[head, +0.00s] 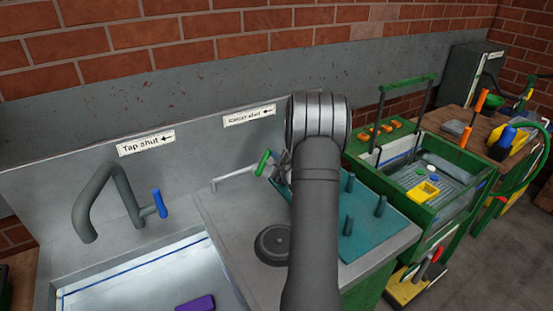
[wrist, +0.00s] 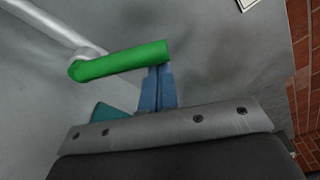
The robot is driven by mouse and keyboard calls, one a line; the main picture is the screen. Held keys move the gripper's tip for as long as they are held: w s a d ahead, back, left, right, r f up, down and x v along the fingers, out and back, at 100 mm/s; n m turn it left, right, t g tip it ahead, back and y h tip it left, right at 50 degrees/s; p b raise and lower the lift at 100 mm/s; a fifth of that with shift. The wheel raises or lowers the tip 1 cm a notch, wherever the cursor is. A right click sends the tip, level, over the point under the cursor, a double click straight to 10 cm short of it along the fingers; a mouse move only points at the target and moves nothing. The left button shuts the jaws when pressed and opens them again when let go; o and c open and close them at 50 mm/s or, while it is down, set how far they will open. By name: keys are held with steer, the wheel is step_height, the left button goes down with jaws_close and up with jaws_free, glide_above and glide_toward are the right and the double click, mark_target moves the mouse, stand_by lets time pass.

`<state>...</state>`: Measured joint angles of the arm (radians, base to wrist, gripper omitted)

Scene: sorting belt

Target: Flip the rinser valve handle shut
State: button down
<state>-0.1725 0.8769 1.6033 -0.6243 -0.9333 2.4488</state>
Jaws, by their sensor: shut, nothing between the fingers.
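The rinser valve handle (head: 263,162) is a green bar at the end of a pale pipe (head: 234,178) below the "Rinser shut" label (head: 249,116). In the wrist view the green handle (wrist: 122,60) lies across the picture, its right end by the fingertips. My gripper (wrist: 158,72) has its blue fingers shut together and empty, right at the handle's free end; I cannot tell whether they touch it. In the head view my gripper (head: 279,172) is partly hidden behind my arm.
A tap (head: 115,190) with a blue handle (head: 159,203) stands left over a sink (head: 150,277) holding a purple block (head: 195,303). A teal peg board (head: 372,237) and a round dark disc (head: 273,245) are on the counter. A green-framed bin (head: 457,194) stands to the right.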

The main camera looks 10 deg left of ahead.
steer(key=shift+s+a+r+n, duration=0.25)
steer(key=shift+r+n, duration=0.1)
steer(key=shift+n, duration=0.15)
steer(key=shift+s+a+r+n+t, duration=0.15)
steer(key=shift+s+a+r+n, duration=0.25)
steer(key=shift+s+a+n, duration=0.35)
steer(key=shift+s+a+r+n+t, duration=0.15)
steer(key=shift+s+a+r+n, duration=0.3)
steer(key=shift+n, duration=0.5)
steer(key=shift+s, duration=0.1)
steer(key=v, duration=1)
steer(key=shift+f, duration=0.15)
